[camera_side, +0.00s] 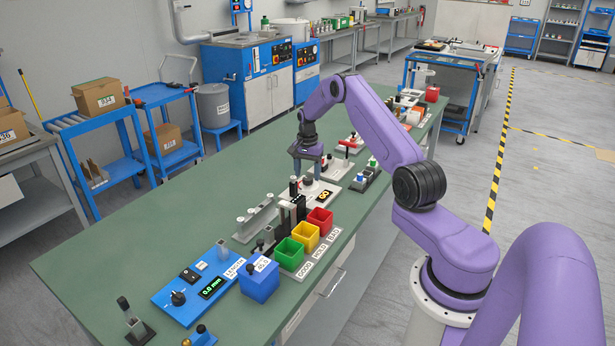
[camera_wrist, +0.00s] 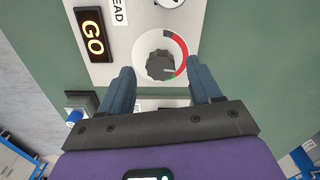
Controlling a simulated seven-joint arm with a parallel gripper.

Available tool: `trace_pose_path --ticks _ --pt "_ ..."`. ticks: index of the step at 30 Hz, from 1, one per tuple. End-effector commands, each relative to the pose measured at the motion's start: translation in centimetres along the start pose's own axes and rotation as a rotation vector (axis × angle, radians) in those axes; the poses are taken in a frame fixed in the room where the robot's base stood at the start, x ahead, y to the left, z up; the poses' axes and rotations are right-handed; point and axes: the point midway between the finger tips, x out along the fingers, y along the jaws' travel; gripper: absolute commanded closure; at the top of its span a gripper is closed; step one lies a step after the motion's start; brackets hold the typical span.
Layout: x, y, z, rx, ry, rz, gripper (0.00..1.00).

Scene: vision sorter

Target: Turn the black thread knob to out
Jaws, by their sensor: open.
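The black thread knob (camera_wrist: 159,65) is on a light panel (camera_wrist: 190,14) in the wrist view, with a partly cut-off label ending in "EAD" (camera_wrist: 119,11) above it. A coloured arc, mostly red with some green, runs along its right side. A pale mark shows at the knob's lower right; its exact setting is too small to tell. My gripper (camera_wrist: 160,70) is open, with one finger to each side of the knob and apart from it. In the side view my gripper (camera_side: 306,168) points down above the panel at the bench's middle.
A lit "GO" display (camera_wrist: 93,33) is left of the knob. In the side view, green (camera_side: 289,255), yellow (camera_side: 305,238) and red (camera_side: 320,220) bins stand nearer the front. A blue panel (camera_side: 196,285) lies at the left. Green bench top is bare at the far left.

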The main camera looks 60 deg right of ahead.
Motion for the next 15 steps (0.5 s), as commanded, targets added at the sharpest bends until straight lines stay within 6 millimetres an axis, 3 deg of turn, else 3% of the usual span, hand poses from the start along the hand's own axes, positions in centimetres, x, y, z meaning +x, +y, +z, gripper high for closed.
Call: trace_pose_path --ticks 6,15 --pt "1.7 0.0 0.0 0.0 0.0 0.0 0.37" --pt "1.9 0.0 0.0 0.0 0.001 -0.001 0.37"
